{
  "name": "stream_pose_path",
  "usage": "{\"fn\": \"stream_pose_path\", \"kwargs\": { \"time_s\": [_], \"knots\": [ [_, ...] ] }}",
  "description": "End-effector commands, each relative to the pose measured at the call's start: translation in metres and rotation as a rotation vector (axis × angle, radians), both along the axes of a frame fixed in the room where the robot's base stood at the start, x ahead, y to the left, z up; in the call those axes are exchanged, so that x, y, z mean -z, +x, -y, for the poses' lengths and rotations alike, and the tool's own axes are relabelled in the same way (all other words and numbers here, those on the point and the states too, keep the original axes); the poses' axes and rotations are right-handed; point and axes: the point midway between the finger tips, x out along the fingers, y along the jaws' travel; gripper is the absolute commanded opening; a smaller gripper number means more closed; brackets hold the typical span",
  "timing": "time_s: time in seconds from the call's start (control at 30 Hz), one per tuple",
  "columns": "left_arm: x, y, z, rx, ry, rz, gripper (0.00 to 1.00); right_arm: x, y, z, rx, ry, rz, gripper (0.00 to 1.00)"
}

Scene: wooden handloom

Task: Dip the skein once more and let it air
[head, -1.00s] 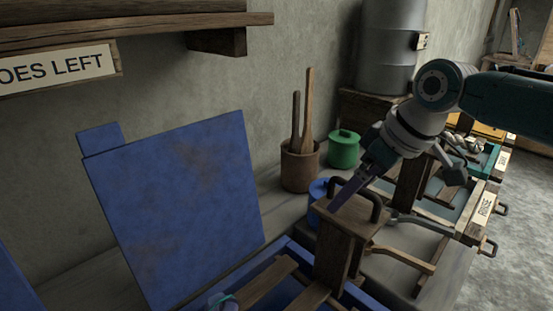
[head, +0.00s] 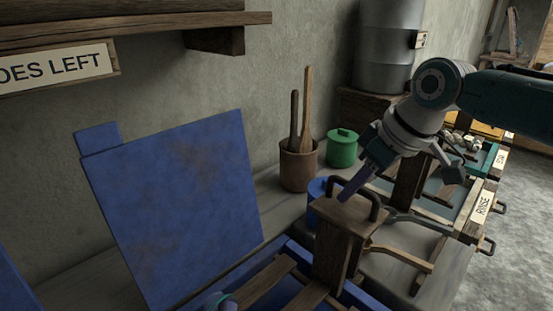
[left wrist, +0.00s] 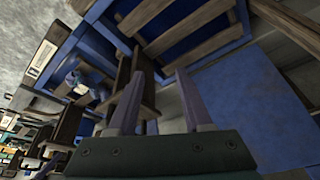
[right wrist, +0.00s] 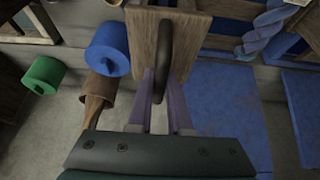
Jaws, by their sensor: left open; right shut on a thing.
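A twisted blue and lilac skein (right wrist: 268,28) shows at the top right of the right wrist view, above a blue vat (right wrist: 225,52). In the head view a small lilac and teal piece (head: 218,300), probably part of the skein, shows at the bottom edge. My right gripper (head: 347,192) is shut on the dark arched handle (right wrist: 165,50) of a wooden block (head: 335,250) at the vat's edge. My left gripper (left wrist: 158,110) is open, with nothing visible between its fingers. The vat with wooden slats (left wrist: 185,38) lies beyond it. The vat's liquid is hardly visible.
A blue-stained board (head: 175,205) leans against the wall behind the vat. A pot with wooden sticks (head: 299,165), a green canister (head: 342,150) and a blue canister (right wrist: 108,45) stand close by. A tray labelled RINSE (head: 483,207) lies to the right.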

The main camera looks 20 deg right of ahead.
Motion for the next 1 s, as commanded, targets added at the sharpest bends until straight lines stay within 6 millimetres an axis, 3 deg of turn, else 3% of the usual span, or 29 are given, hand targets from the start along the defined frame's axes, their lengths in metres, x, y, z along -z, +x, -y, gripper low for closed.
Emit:
{"fn": "stream_pose_path", "kwargs": {
  "time_s": [0.43, 1.0],
  "knots": [
    [0.003, 0.000, 0.001, -0.002, -0.004, -0.001, 0.50, 0.004, 0.000, 0.000, 0.000, 0.001, 0.000, 0.00],
    [0.055, 0.000, -0.002, 0.004, 0.007, -0.001, 0.50, 0.068, 0.000, 0.000, 0.000, 0.001, -0.001, 0.00]
  ]
}}
